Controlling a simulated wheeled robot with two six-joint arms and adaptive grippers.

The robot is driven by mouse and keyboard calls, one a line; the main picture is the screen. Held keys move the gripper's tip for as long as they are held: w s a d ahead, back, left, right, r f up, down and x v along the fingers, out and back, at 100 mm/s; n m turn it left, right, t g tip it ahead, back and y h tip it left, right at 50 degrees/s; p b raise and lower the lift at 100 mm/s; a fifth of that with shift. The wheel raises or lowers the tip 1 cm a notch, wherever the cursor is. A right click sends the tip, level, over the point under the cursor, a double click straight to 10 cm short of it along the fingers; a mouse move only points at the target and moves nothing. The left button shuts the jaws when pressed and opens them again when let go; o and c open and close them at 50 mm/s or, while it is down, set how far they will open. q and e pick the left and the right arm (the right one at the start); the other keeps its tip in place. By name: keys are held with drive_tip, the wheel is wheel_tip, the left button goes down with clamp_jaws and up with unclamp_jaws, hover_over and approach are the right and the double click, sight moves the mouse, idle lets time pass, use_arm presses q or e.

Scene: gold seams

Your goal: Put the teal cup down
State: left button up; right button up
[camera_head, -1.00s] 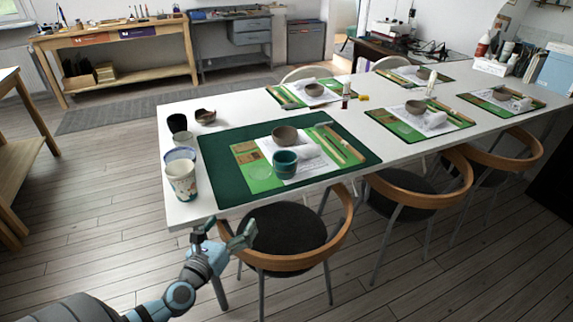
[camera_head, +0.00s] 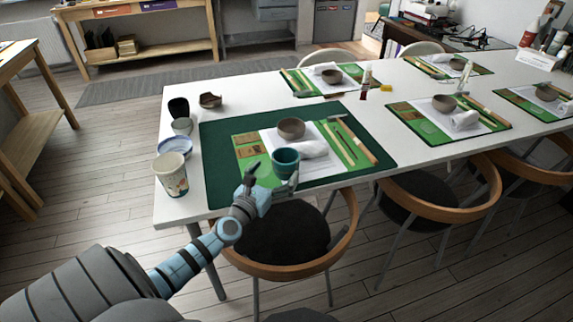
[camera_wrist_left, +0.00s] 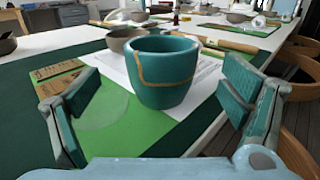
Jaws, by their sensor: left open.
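The teal cup (camera_head: 286,163) stands upright on the near part of the green mat and white sheet, on the dark green cutting mat (camera_head: 222,180). In the left wrist view the teal cup (camera_wrist_left: 162,72) shows a gold seam down its side and across it. My left gripper (camera_head: 271,185) is open at the near side of the cup. In the left wrist view its two fingers (camera_wrist_left: 158,108) are spread wide to either side, with the cup ahead between them, and no contact shows. My right gripper is not in view.
A patterned paper cup (camera_head: 171,174) and blue-rimmed bowl (camera_head: 175,146) stand left. A chair (camera_head: 290,235) sits at the table's near edge.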

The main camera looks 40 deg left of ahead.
sight(291, 151)
use_arm(q)
drive_tip(key=w, duration=0.4)
drive_tip(key=w+a, duration=0.1)
drive_tip(key=w, duration=0.1)
drive_tip(key=shift+w+r, duration=0.1)
drive_tip(key=shift+r, duration=0.3)
drive_tip(key=c, duration=1.2)
